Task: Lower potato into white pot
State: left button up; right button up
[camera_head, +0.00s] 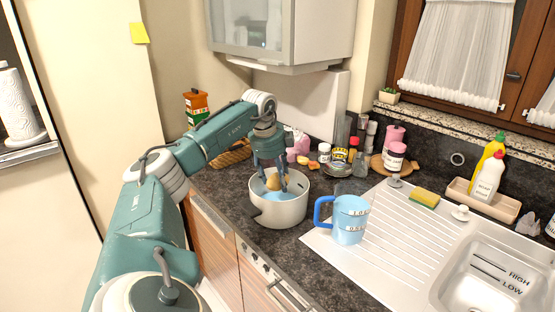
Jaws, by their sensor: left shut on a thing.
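The white pot (281,211) stands on the dark countertop, left of the sink unit. Something light blue shows inside it. My left gripper (273,184) points down into the pot's opening from above. It is shut on the potato (273,181), a small yellow-brown lump between the fingers at about rim height. Whether the potato touches the pot's inside cannot be told. My right gripper is not in view.
A blue measuring jug (349,219) stands just right of the pot, on the sink's drainboard (392,235). Jars and bottles (340,156) crowd the back of the counter. A wall cabinet (285,30) hangs above. A yellow sponge (425,198) lies by the sink.

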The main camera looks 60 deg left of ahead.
aim_at(272, 182)
pick_arm(q)
jog(key=shift+f+b, duration=1.15)
jog(key=shift+f, duration=1)
jog(key=shift+f+b, duration=1.4)
jog(key=shift+f, duration=1.1)
dwell(0.3)
jog(key=o, duration=1.3)
jog(key=shift+o, duration=0.2)
jog(key=v, duration=1.2)
